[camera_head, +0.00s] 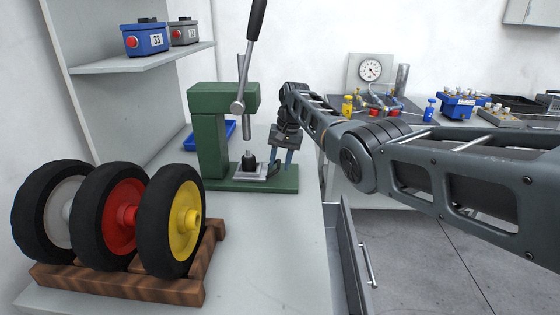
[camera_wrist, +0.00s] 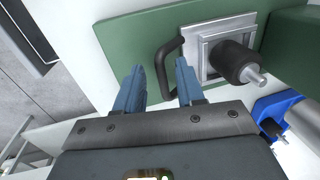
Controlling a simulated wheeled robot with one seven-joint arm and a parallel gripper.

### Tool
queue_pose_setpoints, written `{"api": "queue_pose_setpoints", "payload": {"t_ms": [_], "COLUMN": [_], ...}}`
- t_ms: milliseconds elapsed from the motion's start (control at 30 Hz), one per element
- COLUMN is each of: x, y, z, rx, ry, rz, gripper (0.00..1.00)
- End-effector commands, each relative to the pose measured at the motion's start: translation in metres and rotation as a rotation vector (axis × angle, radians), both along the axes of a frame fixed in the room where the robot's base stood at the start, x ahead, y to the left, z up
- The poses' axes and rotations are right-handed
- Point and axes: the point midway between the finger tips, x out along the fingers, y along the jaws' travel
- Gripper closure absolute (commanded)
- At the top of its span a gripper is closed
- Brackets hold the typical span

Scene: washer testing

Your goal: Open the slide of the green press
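The green press (camera_head: 209,130) stands on the white bench, with a long lever on top and a flat green base. Its slide (camera_head: 250,173) is a silver plate low on the base, carrying a black cylinder with a metal pin. In the wrist view the slide (camera_wrist: 205,38) has a dark loop handle (camera_wrist: 163,60) on its left side. My gripper (camera_head: 279,172) is at the right side of the press, by the slide. In the wrist view my gripper (camera_wrist: 160,75) has its blue fingers apart, one on each side of the handle; contact cannot be told.
Three wheels (camera_head: 120,215) sit on a wooden rack (camera_head: 120,282) at the front left. A blue tray (camera_head: 210,134) lies behind the press. An open drawer (camera_head: 345,255) is at the bench's right edge. A shelf (camera_head: 140,62) holds two boxes.

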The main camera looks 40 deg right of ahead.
Motion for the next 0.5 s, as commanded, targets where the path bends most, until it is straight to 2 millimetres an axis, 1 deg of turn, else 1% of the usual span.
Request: {"api": "queue_pose_setpoints", "payload": {"t_ms": [167,500], "x": [0.0002,0.0002], "y": [0.0002,0.0001], "z": [0.0004,0.0005], "rx": [0.0,0.0], "ry": [0.0,0.0], "rz": [0.0,0.0], "gripper": [0.63,0.95]}}
